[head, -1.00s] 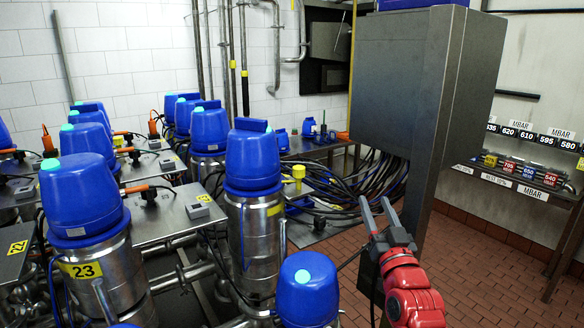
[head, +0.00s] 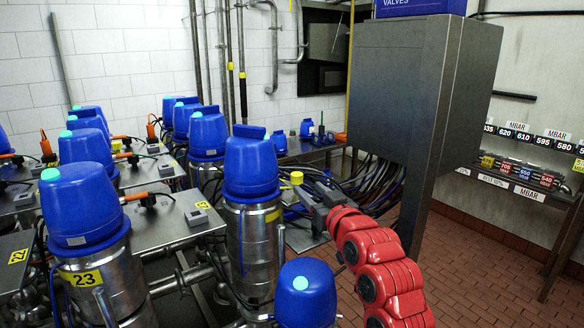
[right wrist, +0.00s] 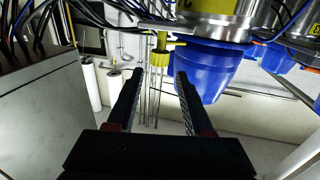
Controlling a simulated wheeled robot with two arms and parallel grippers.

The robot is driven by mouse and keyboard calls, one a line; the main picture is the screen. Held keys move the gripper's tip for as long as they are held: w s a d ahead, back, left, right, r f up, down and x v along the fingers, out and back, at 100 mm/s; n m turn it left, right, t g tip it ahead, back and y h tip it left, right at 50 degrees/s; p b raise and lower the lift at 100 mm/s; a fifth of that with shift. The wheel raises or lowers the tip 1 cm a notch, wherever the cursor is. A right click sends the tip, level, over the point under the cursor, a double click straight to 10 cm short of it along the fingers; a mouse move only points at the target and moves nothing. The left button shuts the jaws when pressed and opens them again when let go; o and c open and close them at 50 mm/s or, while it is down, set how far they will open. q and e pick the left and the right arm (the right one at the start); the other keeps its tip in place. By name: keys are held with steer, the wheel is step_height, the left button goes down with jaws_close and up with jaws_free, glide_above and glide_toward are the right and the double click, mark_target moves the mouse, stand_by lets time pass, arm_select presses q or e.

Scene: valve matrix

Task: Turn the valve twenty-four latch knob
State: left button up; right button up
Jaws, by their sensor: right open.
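A yellow knob (head: 297,178) stands beside a blue-capped steel valve (head: 251,165) in the middle of the head view. No number shows on this valve's visible side; a yellow band is partly seen. In the right wrist view the yellow knob (right wrist: 160,57) lies between and beyond the two fingertips, near a blue cap (right wrist: 205,70). My right gripper (head: 309,190) is open and empty, with its fingers pointing at the knob. The wrist view shows both fingers (right wrist: 159,74) apart, and I cannot tell whether they touch the knob. My left gripper is not in view.
Valve 23 (head: 88,200) and several other blue-capped valves stand at the left. Another blue cap (head: 304,290) is in the front. Black cables (head: 375,190) run behind my gripper to a grey cabinet (head: 405,95). The brick floor at the right is clear.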

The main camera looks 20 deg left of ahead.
steer(key=p+x, duration=0.4)
steer(key=x, duration=0.7)
steer(key=shift+w+a, duration=0.2)
